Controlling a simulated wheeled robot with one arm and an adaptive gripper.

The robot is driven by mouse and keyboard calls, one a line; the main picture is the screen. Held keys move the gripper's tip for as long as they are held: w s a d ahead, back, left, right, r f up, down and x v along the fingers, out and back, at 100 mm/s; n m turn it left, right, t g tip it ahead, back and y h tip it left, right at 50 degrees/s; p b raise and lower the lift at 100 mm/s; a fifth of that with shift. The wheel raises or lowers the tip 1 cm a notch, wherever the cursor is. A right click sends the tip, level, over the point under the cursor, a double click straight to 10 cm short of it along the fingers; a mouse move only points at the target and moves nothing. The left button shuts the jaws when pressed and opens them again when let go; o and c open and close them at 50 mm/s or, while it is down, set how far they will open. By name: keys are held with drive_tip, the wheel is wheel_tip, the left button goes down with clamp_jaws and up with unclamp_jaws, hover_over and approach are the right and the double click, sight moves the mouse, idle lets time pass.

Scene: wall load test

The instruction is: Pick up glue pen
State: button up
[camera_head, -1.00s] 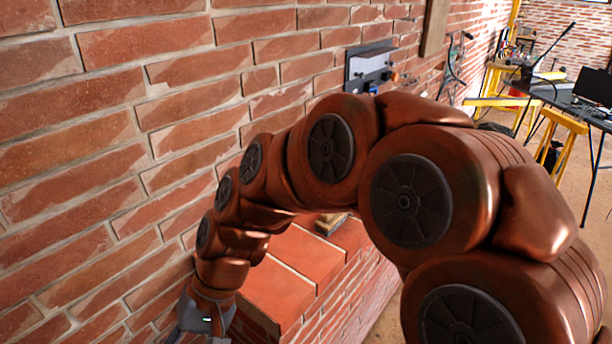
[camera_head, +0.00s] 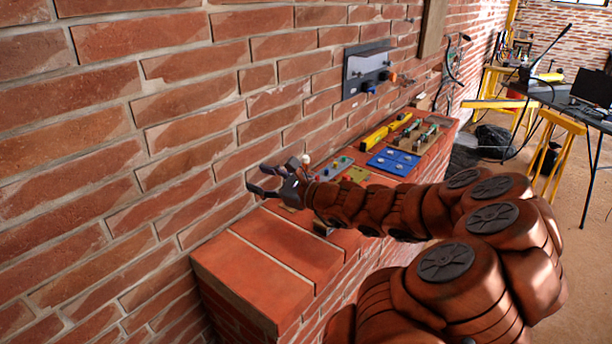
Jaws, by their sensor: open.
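My gripper (camera_head: 257,178) is open above the brick ledge, close to the wall, with its fingers pointing left. Nothing shows between its fingers. A small object with a pale round top (camera_head: 305,159) shows just behind the gripper; I cannot tell what it is or whether it touches the gripper. I cannot make out a glue pen for certain. My gripper and arm hide part of the ledge.
The brick ledge (camera_head: 262,268) runs along the wall; its near end is bare. Farther along lie a blue panel (camera_head: 392,161), a yellow level (camera_head: 377,137) and a green-grey board (camera_head: 335,169). A grey wall bracket (camera_head: 366,68) hangs above. A dark table (camera_head: 570,103) stands at the right.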

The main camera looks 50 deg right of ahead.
sight(308, 164)
drive_tip(key=s+d+f+m+h, duration=0.3)
drive_tip(key=s+d+m+h, duration=0.15)
drive_tip(key=d, duration=0.45)
drive_tip(key=s+d+f+m+h, duration=0.25)
drive_tip(key=d+m+h, duration=0.2)
drive_tip(key=d, duration=0.35)
drive_tip(key=shift+m+y, duration=0.4)
drive_tip(key=shift+y, duration=0.1)
drive_tip(key=shift+r+p+x, duration=0.15)
drive_tip(key=shift+p+x, duration=0.2)
drive_tip(key=shift+x, duration=1.1)
drive_tip(key=shift+r+p+x, duration=0.2)
drive_tip(key=shift+p+x, duration=0.15)
drive_tip(key=shift+x, duration=1.15)
drive_tip(key=shift+p+x, duration=1.15)
drive_tip(key=shift+x, duration=1.75)
drive_tip(key=shift+f, duration=0.1)
clamp_jaws()
